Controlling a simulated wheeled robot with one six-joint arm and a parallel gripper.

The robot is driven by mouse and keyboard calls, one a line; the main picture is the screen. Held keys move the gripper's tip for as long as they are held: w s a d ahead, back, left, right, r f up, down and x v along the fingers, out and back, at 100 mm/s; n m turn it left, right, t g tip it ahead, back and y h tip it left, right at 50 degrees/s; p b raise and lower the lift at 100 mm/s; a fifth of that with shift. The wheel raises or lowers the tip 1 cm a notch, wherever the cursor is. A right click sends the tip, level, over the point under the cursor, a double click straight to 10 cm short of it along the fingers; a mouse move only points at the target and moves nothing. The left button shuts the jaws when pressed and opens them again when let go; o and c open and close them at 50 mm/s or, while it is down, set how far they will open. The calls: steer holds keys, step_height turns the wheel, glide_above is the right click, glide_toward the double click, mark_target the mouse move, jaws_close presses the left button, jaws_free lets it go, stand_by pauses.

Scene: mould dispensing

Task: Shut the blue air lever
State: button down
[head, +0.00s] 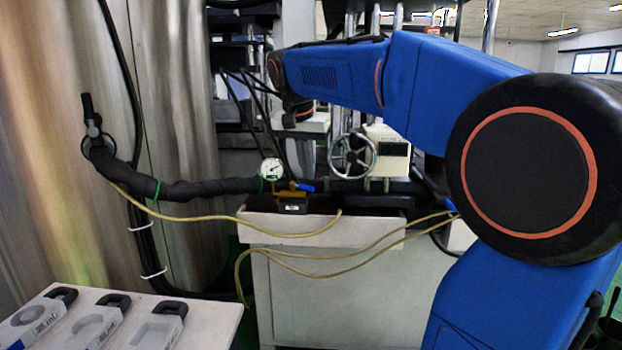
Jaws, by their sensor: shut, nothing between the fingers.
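The small blue air lever (306,188) sits on a brass-coloured valve (287,194) near the middle of the view. It looks roughly level and points right; its exact angle is too small to tell. A round white pressure gauge (272,168) stands just left of and above the valve. My blue arm comes in from the right, and its wrist is above the valve, near the upper middle. My gripper's fingers cannot be made out, so their distance from the lever does not show.
A white stand (310,290) with a shallow top tray is under the valve. A black wrapped hose (200,190) runs left to a steel tank (50,150). Yellow hoses (350,262) hang in front. A handwheel (352,156) is behind. Handled moulds (95,318) lie on a white table at lower left.

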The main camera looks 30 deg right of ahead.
mark_target(306, 189)
steer(key=w+d+r+m, duration=0.3)
steer(key=w, duration=0.4)
steer(key=x, duration=0.9)
steer(key=shift+d+f+g+h, duration=0.3)
steer(key=shift+d+f, duration=0.05)
steer(key=shift+s+a+m, duration=0.25)
steer(key=shift+m, duration=0.35)
steer(key=m, duration=0.1)
steer(key=a+m+g, duration=0.1)
steer(key=m, duration=0.1)
steer(key=shift+s+a+g, duration=0.3)
steer(key=shift+a+m+g, duration=0.4)
steer(key=shift+a+m, duration=0.5)
steer(key=shift+m, duration=0.35)
steer(key=shift+a+m+g, duration=0.4)
steer(key=shift+a+m, duration=0.5)
steer(key=shift+m, duration=0.35)
steer(key=shift+a, duration=0.15)
